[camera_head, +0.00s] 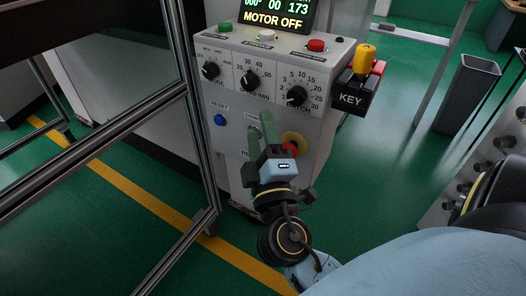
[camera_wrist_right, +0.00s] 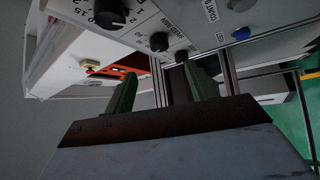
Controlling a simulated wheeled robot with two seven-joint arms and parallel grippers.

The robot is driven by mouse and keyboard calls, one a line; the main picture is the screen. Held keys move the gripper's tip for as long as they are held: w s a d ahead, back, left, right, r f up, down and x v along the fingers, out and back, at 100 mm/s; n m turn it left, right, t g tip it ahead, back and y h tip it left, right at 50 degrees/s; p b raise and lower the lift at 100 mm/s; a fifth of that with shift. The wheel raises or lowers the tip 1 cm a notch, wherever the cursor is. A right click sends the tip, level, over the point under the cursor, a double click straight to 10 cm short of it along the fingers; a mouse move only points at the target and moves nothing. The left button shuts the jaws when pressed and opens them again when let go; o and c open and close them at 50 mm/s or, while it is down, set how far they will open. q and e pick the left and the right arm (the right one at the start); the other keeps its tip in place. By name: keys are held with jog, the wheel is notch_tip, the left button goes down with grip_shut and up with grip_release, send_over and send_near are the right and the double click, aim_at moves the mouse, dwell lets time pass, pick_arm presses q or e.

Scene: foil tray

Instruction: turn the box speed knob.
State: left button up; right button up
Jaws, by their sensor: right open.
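The grey control box (camera_head: 270,60) has a row of three black knobs on its sloped face. The middle knob (camera_head: 250,80) has a 20-to-60 scale and a partly readable label ending in MIN; I take it for the speed knob. It also shows in the right wrist view (camera_wrist_right: 159,41). My left gripper is out of sight.
A display (camera_head: 276,15) reading MOTOR OFF stands above the box. A black KEY holder (camera_head: 352,97) with a yellow top juts out on the right. A blue button (camera_head: 219,120) sits below the knobs. Metal frame posts (camera_head: 189,90) stand close on the left. A grey bin (camera_head: 470,92) stands right.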

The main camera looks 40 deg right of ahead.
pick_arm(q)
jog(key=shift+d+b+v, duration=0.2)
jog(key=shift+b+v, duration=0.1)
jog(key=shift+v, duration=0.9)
pick_arm(e)
jog(key=shift+v, duration=1.4)
